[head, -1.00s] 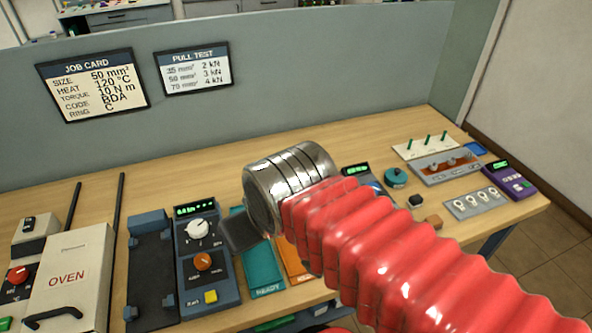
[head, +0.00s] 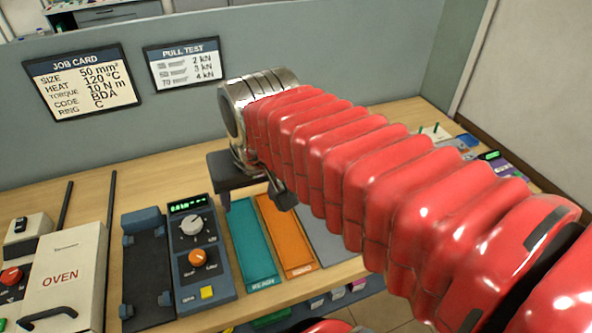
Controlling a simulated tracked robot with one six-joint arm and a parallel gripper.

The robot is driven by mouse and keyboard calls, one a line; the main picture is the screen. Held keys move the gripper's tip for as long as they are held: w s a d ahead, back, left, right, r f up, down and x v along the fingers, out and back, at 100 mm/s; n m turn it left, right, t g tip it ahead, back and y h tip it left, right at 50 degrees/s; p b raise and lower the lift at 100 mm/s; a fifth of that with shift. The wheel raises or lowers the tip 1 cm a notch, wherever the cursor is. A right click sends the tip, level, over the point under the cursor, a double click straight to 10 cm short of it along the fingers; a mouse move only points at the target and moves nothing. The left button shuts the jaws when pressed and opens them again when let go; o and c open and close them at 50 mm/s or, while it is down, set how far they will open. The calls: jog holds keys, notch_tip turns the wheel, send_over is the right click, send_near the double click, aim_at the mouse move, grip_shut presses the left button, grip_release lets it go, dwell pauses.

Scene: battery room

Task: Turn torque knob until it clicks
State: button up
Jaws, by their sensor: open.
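My gripper (head: 256,197) is in the head view, above the back of the bench, with its two dark fingers spread and nothing seen between them. A blue-grey control unit (head: 217,262) stands to its left, with a green display, a grey-white knob (head: 191,225) above an orange knob (head: 197,258), and a yellow button (head: 207,292). My gripper is apart from both knobs. Their small labels are too blurred to show which is a torque knob. A teal round knob at the bench's right side is hidden behind my arm. The job card (head: 82,82) reads torque 10 N m.
A teal tray (head: 249,245) and an orange tray (head: 287,238) lie right of the unit. A black cradle (head: 147,265) and an oven (head: 62,275) stand left. My red arm covers much of the bench's right side.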

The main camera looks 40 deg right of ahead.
jog(key=w+d+m+g, duration=0.2)
jog(key=w+d+m, duration=0.2)
jog(key=d, duration=0.6)
jog(key=w+d+f+m+g, duration=0.1)
jog(key=w+d+m+g, duration=0.1)
jog(key=w+d+m, duration=0.3)
jog(key=w+d, duration=0.4)
jog(key=d, duration=0.1)
jog(key=shift+w+f, duration=0.25)
jog(key=shift+f, duration=0.15)
notch_tip(320, 180, down, 14)
jog(key=shift+r, duration=0.25)
jog(key=shift+c, duration=0.4)
